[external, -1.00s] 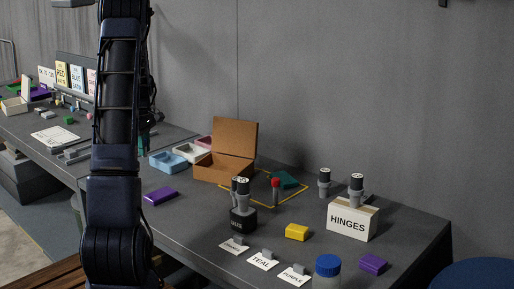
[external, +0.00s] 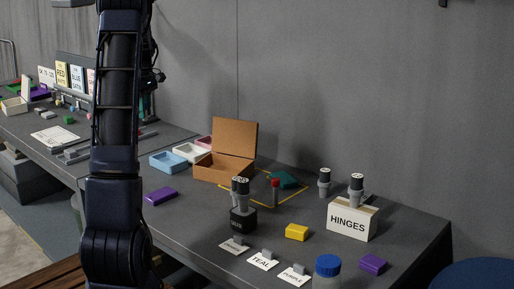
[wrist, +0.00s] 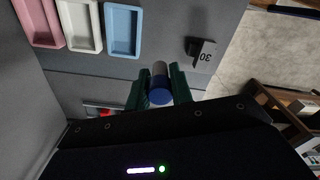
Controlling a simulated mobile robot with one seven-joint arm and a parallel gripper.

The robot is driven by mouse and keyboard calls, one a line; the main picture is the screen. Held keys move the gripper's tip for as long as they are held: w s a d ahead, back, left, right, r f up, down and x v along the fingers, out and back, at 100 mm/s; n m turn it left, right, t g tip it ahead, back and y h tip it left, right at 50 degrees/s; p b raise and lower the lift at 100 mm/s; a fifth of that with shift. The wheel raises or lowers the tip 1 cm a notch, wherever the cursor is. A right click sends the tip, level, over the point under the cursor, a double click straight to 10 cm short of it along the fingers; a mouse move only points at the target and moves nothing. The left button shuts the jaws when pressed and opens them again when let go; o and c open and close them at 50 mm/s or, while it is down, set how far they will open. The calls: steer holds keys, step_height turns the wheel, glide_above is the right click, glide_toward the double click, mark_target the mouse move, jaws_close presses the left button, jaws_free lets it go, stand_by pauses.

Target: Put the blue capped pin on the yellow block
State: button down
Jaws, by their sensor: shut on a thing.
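The blue capped pin (wrist: 160,83) has a grey body and a blue cap and shows in the wrist view. My gripper (wrist: 159,88) is shut on it, with a green finger on each side. The pin is held above the bench. In the external view the gripper is mostly hidden behind my arm. The yellow block (external: 297,232) lies on the right part of the bench, left of the HINGES box. Nothing is on its top. It does not show in the wrist view.
The HINGES box (external: 348,223), a jar with a blue lid (external: 328,266), a purple block (external: 373,264) and label cards (external: 262,261) surround the yellow block. A red-capped pin (external: 275,191), dark holder (external: 243,219) and open cardboard box (external: 222,168) stand further left. Trays (wrist: 123,31) show below the gripper.

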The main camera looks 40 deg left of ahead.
steer(key=w+d+r+m, duration=0.1)
steer(key=w+d+m, duration=0.45)
steer(key=d, duration=0.85)
steer(key=r+m, duration=0.2)
steer(key=m, duration=1.2)
glide_above(297, 228)
step_height(297, 228, down, 20)
steer(key=shift+r, duration=0.1)
steer(key=c, duration=1.5)
jaws_free()
steer(key=shift+f, duration=0.2)
steer(key=shift+o, duration=1.3)
